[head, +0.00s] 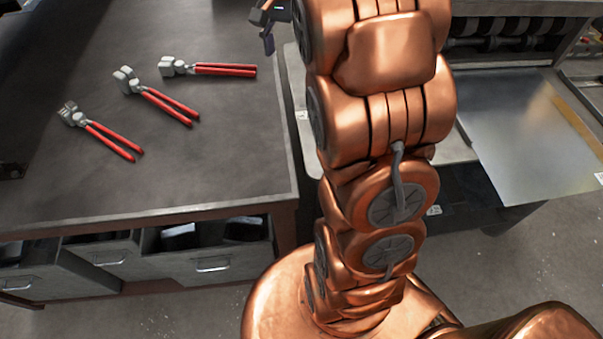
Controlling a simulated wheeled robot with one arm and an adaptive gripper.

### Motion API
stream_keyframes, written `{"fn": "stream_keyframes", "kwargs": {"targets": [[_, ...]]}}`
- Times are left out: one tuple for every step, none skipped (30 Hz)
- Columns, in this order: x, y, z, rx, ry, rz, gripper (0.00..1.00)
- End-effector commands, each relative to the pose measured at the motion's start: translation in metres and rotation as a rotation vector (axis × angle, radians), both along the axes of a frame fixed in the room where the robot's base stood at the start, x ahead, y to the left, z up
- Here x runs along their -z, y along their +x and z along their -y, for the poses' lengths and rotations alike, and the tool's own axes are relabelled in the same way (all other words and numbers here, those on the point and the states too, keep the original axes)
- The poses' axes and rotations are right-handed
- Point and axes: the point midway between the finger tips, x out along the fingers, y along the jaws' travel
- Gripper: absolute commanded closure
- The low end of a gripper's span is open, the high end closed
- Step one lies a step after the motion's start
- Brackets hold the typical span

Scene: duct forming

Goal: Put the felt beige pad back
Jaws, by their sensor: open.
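I do not see a felt beige pad in the head view. My gripper (267,27) shows only in part at the top, left of my copper arm, above the right edge of the dark worktable (215,140). It is open, and I see nothing between its fingers. My arm hides part of the space between the table and the machine to the right.
Several drawers stand under the worktable, some pulled open. Three red-handled pliers (165,104) lie on its top. To the right, a roller machine (515,25) has a shiny metal sheet (520,130) in front. The near part of the tabletop is clear.

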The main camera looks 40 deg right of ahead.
Motion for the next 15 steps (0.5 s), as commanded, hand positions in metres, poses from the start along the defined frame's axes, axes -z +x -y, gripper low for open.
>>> {"fn": "stream_keyframes", "kwargs": {"targets": [[0.0, -0.013, -0.014, -0.05, 0.006, -0.005, 0.13], [0.001, -0.018, -0.021, -0.081, 0.009, -0.007, 0.13], [0.003, -0.027, -0.03, -0.12, 0.014, -0.01, 0.13], [0.004, -0.034, -0.037, -0.149, 0.017, -0.011, 0.13], [0.005, -0.04, -0.044, -0.18, 0.019, -0.011, 0.13], [0.007, -0.048, -0.052, -0.22, 0.024, -0.013, 0.13], [0.009, -0.056, -0.059, -0.25, 0.029, -0.016, 0.13], [0.01, -0.063, -0.065, -0.28, 0.031, -0.017, 0.13], [0.013, -0.073, -0.073, -0.322, 0.036, -0.02, 0.13], [0.016, -0.081, -0.079, -0.352, 0.042, -0.025, 0.13], [0.017, -0.088, -0.085, -0.384, 0.045, -0.026, 0.13], [0.02, -0.098, -0.092, -0.425, 0.048, -0.025, 0.13], [0.023, -0.105, -0.098, -0.456, 0.053, -0.027, 0.13], [0.026, -0.113, -0.103, -0.488, 0.058, -0.03, 0.13], [0.029, -0.124, -0.11, -0.53, 0.062, -0.03, 0.13]]}}
